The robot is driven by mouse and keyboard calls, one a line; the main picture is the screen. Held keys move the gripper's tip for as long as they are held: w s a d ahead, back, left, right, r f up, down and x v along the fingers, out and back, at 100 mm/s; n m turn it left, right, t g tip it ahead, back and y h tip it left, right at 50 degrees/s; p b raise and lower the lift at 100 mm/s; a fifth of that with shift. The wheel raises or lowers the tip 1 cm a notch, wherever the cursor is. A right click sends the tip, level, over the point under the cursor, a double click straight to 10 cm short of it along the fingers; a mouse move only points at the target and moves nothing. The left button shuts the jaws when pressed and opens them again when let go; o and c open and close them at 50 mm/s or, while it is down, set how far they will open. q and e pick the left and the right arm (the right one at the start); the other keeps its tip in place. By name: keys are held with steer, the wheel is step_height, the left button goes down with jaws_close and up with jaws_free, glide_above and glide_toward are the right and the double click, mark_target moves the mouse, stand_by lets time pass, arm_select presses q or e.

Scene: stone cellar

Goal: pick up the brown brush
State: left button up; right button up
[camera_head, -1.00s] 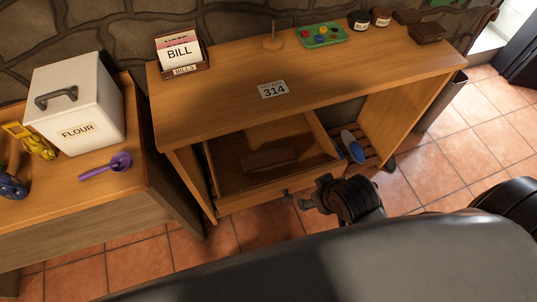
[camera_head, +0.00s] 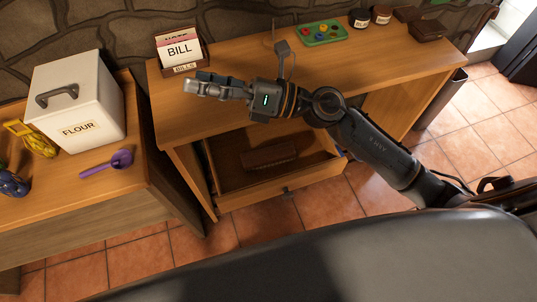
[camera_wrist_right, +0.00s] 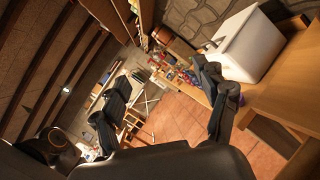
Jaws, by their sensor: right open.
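The brown brush (camera_head: 269,157) lies inside the pulled-out drawer (camera_head: 240,201) of the wooden desk, in the head view. My right gripper (camera_head: 190,84) is open and empty above the left part of the desk top (camera_head: 180,118), pointing left. It is up and to the left of the brush, well apart from it. In the right wrist view its two fingers (camera_wrist_right: 168,95) stand wide apart with nothing between them, and the brush does not show there. My left gripper is not in view.
A bill holder (camera_head: 181,67), a green tray of colored pieces (camera_head: 324,33) and small jars (camera_head: 360,18) stand along the desk's back. A white flour box (camera_head: 85,100) and a purple scoop (camera_head: 107,164) are on the left table. Tiled floor (camera_head: 270,222) lies in front.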

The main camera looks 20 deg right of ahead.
step_height(320, 180, down, 5)
steer(key=s+n+g+h, duration=0.1)
steer(key=n+g+h, duration=0.1)
steer(key=n+g, duration=0.25)
steer(key=n+g+h, duration=0.3)
steer(key=n+h, duration=0.4)
steer(key=h, duration=0.5)
glide_toward(269, 153)
steer(key=shift+n+g, duration=0.25)
steer(key=p+x, duration=0.1)
steer(key=x, duration=0.3)
steer(key=shift+w+a+f+p, duration=0.15)
steer(key=shift+a+p, duration=0.2)
steer(key=shift+a, duration=0.1)
steer(key=x, duration=0.1)
steer(key=p+x, duration=0.1)
steer(key=x, duration=0.1)
steer(key=p+x, duration=0.1)
steer(key=shift+d+f, duration=0.15)
steer(key=shift+f, duration=0.25)
steer(key=shift+w+f, duration=0.1)
steer(key=shift+f, duration=0.4)
steer(key=c, duration=1.3)
